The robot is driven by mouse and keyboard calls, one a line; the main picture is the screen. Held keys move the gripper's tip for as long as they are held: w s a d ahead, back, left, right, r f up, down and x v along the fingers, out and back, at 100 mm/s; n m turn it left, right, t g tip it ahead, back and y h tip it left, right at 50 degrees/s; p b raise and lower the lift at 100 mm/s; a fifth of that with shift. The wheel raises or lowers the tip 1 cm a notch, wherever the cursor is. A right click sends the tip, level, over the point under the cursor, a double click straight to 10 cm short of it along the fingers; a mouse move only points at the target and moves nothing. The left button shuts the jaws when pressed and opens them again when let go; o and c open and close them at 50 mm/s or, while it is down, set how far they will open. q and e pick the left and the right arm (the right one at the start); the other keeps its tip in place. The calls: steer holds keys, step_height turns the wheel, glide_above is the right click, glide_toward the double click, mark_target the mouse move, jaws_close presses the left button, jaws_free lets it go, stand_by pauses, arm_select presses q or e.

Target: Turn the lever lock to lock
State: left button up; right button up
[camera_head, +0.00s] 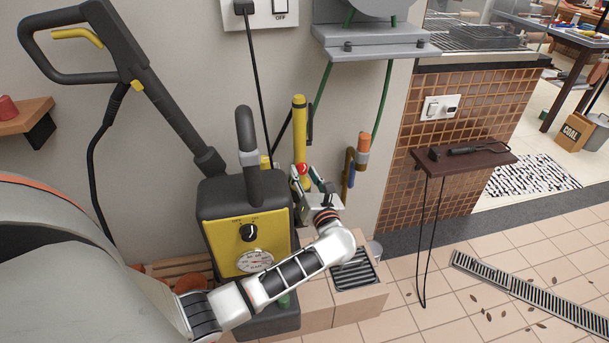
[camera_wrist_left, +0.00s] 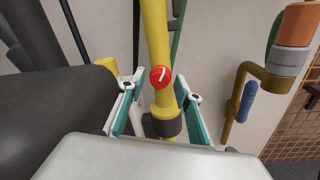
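A round red knob with a white mark (camera_wrist_left: 160,76) sits on an upright yellow tube (camera_wrist_left: 155,30) in the left wrist view. It may be the lever lock, but I cannot tell for sure. In the head view the knob (camera_head: 303,169) shows small, just above my left gripper (camera_head: 308,182). My left gripper is open. In the left wrist view its teal-padded fingers (camera_wrist_left: 156,84) stand on either side of the tube and knob, with gaps visible. A dark collar (camera_wrist_left: 162,126) is on the tube below the knob. My right gripper is in neither view.
A black and yellow pressure washer (camera_head: 220,240) stands close left of the gripper. A brass tap pipe with a blue handle (camera_wrist_left: 248,100) is on the wall to the right. A floor drain grate (camera_head: 355,272) lies below. Tiled floor at right is mostly clear.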

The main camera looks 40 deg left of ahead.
arm_select(q)
jaws_close()
